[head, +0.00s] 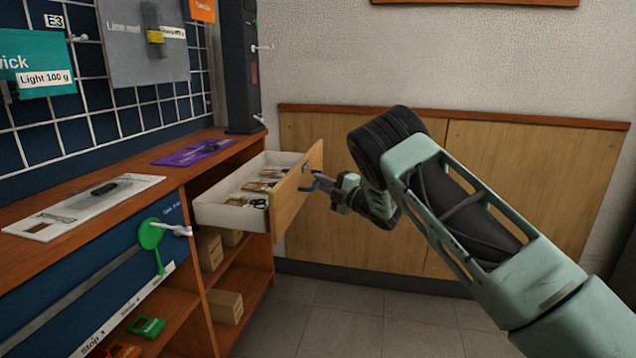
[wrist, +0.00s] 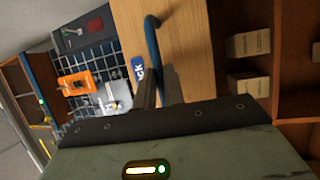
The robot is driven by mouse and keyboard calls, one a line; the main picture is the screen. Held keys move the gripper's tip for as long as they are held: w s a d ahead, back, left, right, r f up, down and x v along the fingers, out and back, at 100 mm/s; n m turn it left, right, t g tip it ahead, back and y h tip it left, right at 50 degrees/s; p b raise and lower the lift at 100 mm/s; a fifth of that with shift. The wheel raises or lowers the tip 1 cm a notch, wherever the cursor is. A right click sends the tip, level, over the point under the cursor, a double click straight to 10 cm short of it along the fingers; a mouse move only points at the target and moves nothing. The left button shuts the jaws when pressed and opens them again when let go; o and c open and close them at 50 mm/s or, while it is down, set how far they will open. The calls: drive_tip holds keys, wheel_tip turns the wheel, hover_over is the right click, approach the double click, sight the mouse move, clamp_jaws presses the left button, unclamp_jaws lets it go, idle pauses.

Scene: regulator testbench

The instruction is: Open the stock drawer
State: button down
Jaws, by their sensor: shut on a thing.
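The stock drawer (head: 228,216) is a white tray with a wooden front (head: 297,197), and it is pulled well out of the bench in the head view. Small brown packets and a dark ring-shaped item lie inside it. My gripper (head: 316,181) is at the outer side of the drawer front, shut on its blue handle. In the wrist view the blue handle (wrist: 153,50) runs down between my fingers, against the wooden front (wrist: 185,40). Part of a blue label (wrist: 138,70) shows beside it. The fingertips are partly hidden in the head view.
Shelves under the bench hold cardboard boxes (head: 224,306). A white board (head: 82,206) and a purple mat (head: 194,152) lie on the benchtop. A green item with a white peg (head: 152,234) sticks out from the bench front. Floor (head: 345,325) in front is clear.

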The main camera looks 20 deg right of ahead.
drive_tip(key=c, duration=1.5)
unclamp_jaws()
drive_tip(key=p+v, duration=0.3)
drive_tip(key=v, duration=1.4)
drive_tip(key=shift+s+p, duration=0.2)
drive_tip(key=shift+p, duration=0.2)
drive_tip(key=shift+d, duration=0.1)
